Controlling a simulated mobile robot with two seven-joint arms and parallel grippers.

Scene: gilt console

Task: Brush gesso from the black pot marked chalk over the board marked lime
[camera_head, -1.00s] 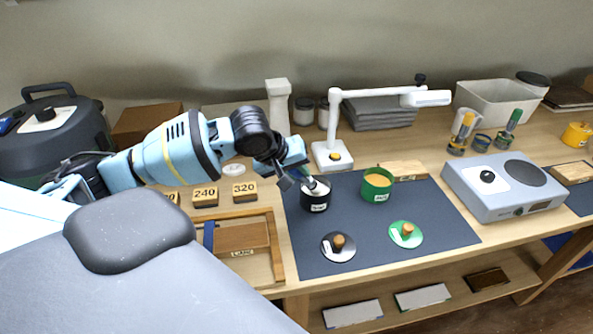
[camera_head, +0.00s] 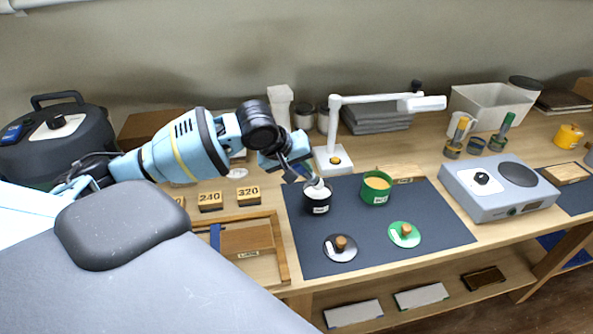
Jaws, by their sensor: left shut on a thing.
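The black pot (camera_head: 317,207) stands open on the dark mat, with white gesso inside and a white label too small to read surely. My left gripper (camera_head: 297,173) is just above and left of the pot's rim. It is shut on a brush, mostly hidden by the gripper; the brush's pale end (camera_head: 318,185) is at the pot's mouth. I cannot tell whether it touches the gesso. The brown board marked lime (camera_head: 247,238) lies in a wooden frame (camera_head: 282,250) left of the mat. My right gripper is not in view.
A green pot (camera_head: 375,196) with yellowish contents stands right of the black pot. A black lid (camera_head: 340,254) and a green lid (camera_head: 404,240) lie in front. A white lamp (camera_head: 333,135) stands behind. A hotplate (camera_head: 498,196) is at right. The mat's (camera_head: 440,225) front right is clear.

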